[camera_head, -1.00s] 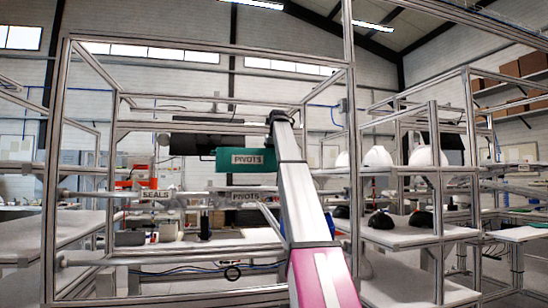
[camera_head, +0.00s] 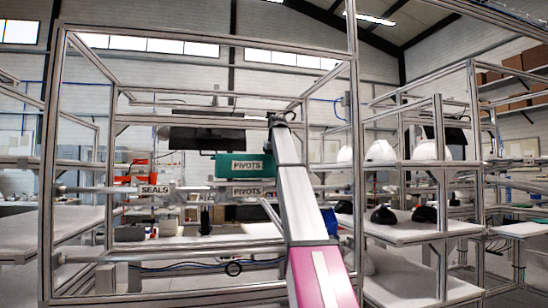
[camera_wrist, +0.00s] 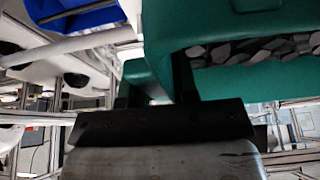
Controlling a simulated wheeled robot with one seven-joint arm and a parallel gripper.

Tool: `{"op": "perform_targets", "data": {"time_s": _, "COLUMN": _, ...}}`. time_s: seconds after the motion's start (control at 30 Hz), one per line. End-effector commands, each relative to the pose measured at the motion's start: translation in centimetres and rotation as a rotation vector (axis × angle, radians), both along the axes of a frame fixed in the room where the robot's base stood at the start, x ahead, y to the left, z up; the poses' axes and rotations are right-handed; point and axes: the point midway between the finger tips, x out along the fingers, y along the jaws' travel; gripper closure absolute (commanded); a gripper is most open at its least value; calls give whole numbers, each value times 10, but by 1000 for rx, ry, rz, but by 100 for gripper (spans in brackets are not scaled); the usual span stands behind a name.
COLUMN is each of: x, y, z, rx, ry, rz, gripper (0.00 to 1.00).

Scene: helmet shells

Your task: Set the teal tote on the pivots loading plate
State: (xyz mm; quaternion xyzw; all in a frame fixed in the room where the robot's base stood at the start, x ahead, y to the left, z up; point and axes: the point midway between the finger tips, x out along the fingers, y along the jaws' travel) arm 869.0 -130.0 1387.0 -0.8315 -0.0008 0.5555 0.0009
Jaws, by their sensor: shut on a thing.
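The teal tote (camera_head: 247,166), labelled PIVOTS, is just above a second PIVOTS label (camera_head: 247,191) at the rack's front. That label marks the pivots loading plate, whose surface I cannot make out. In the wrist view the tote (camera_wrist: 200,28) fills the upper right, with grey pieces inside it. My gripper (camera_wrist: 157,85) is shut on a teal part of the tote at its near side. In the head view my arm hides what lies right of the tote, and I cannot tell whether its underside touches the plate.
A SEALS label (camera_head: 154,190) is left of the tote, with red bins (camera_head: 135,175) behind it. Frame posts (camera_head: 355,150) stand close on the right. White helmet shells (camera_head: 380,152) and dark ones (camera_head: 384,216) sit on shelves farther right.

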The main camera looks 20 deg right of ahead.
Motion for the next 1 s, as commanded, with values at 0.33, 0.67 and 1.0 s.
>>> {"op": "perform_targets", "data": {"time_s": 0.33, "x": 3, "y": 1, "z": -9, "rx": 1, "ry": -1, "rz": -1, "gripper": 100}}
{"op": "perform_targets", "data": {"time_s": 0.67, "x": 3, "y": 1, "z": -10, "rx": 1, "ry": -1, "rz": -1, "gripper": 100}}
{"op": "perform_targets", "data": {"time_s": 1.0, "x": 3, "y": 1, "z": -16, "rx": 1, "ry": -1, "rz": -1, "gripper": 100}}
